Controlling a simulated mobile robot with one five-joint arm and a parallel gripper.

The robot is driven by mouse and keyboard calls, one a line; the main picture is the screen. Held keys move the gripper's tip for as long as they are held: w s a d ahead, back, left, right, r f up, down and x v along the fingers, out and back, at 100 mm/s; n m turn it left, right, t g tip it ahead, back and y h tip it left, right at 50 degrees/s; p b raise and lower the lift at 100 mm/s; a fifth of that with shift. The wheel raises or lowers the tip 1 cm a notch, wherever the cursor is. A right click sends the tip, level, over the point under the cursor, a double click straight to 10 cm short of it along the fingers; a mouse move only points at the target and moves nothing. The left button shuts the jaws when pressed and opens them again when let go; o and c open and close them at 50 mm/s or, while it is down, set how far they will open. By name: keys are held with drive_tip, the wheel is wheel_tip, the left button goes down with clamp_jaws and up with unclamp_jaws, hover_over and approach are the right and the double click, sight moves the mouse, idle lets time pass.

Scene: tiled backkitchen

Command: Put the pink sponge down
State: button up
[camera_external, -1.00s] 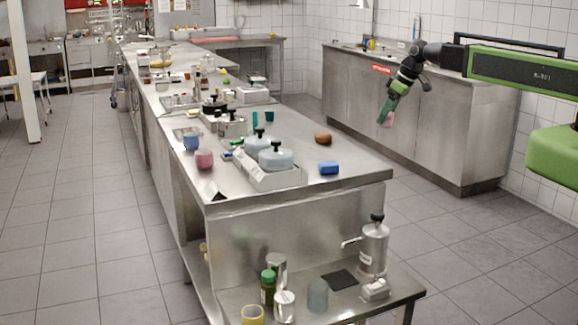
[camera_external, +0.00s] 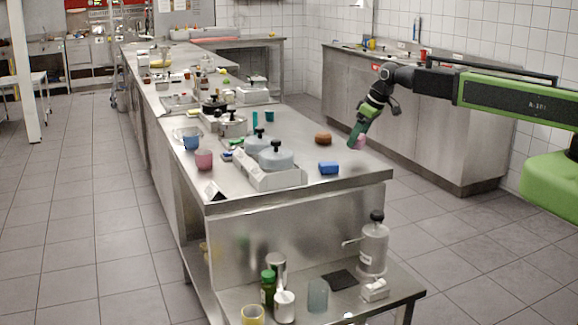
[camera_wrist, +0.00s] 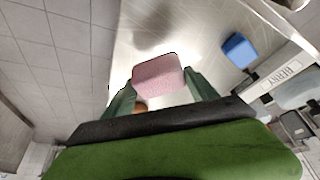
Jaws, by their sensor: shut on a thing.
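The pink sponge (camera_wrist: 158,74) is held between the two fingers of my gripper (camera_wrist: 158,88) in the wrist view. In the external view my gripper (camera_external: 357,139) points down at the right edge of the steel table (camera_external: 350,183), with the pink sponge (camera_external: 360,143) showing at its tip. The wrist view shows the bright table top (camera_wrist: 205,40) below the sponge, with a dark blurred patch on it. I cannot tell how far the sponge is above the table.
A blue block (camera_external: 329,168) and a brown round thing (camera_external: 323,138) stand on the table near my gripper. The table's right front corner is clear. A steel counter (camera_external: 440,125) stands behind.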

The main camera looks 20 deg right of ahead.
sight(358, 145)
wheel_tip(358, 145, down, 4)
drive_tip(key=b, duration=0.4)
drive_tip(key=shift+f, duration=0.15)
drive_tip(key=shift+r, duration=0.2)
drive_tip(key=shift+f, duration=0.1)
drive_tip(key=o, duration=1.3)
drive_tip(key=shift+r+p, duration=0.4)
drive_tip(key=shift+p, duration=0.1)
drive_tip(key=p+v, duration=1)
drive_tip(key=v, duration=0.1)
drive_tip(key=shift+s+d+r, duration=0.15)
drive_tip(key=shift+r, duration=0.05)
